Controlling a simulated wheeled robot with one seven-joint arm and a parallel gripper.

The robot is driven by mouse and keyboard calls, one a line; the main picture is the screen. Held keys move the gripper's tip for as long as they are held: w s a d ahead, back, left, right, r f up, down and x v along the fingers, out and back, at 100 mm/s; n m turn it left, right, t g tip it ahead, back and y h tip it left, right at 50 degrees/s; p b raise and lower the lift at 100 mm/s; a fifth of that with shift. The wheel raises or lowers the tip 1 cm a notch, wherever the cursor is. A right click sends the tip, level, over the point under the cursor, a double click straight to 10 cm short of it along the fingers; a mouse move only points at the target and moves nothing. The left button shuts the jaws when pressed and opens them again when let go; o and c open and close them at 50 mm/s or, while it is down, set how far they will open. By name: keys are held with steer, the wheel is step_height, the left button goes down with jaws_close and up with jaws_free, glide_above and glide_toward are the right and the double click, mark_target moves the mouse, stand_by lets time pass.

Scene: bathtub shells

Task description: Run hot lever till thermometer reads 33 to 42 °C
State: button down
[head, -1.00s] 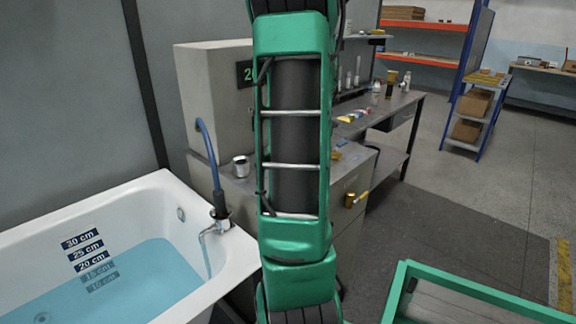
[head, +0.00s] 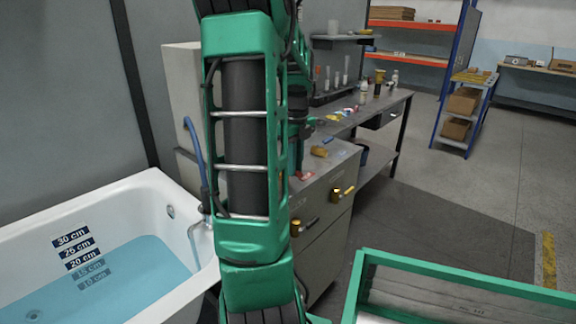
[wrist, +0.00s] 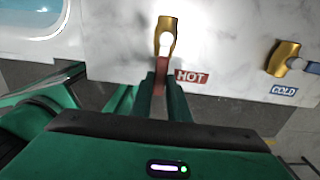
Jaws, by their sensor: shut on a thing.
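In the wrist view the hot lever has a gold body (wrist: 165,35) and a red handle (wrist: 161,74), with a red HOT label (wrist: 192,77) beside it. My gripper (wrist: 160,92) is shut on the red handle. The cold lever (wrist: 283,58), gold with a blue part, stands to the right by its COLD label (wrist: 284,90). In the head view the tub (head: 150,195) holds blue water (head: 130,275) near its 20 cm mark, and a thin stream (head: 194,245) falls from the spout (head: 204,228). The thermometer reading is not visible.
My arm covers the middle of the head view. A cabinet (head: 322,225) stands right of the tub, with a cluttered workbench (head: 365,108) behind it. Open floor lies beyond.

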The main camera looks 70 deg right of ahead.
steer(key=shift+w+r, duration=0.15)
steer(key=c, duration=1.8)
jaws_free()
steer(key=shift+o, duration=0.6)
step_height(320, 180, up, 11)
steer(key=shift+f, duration=0.2)
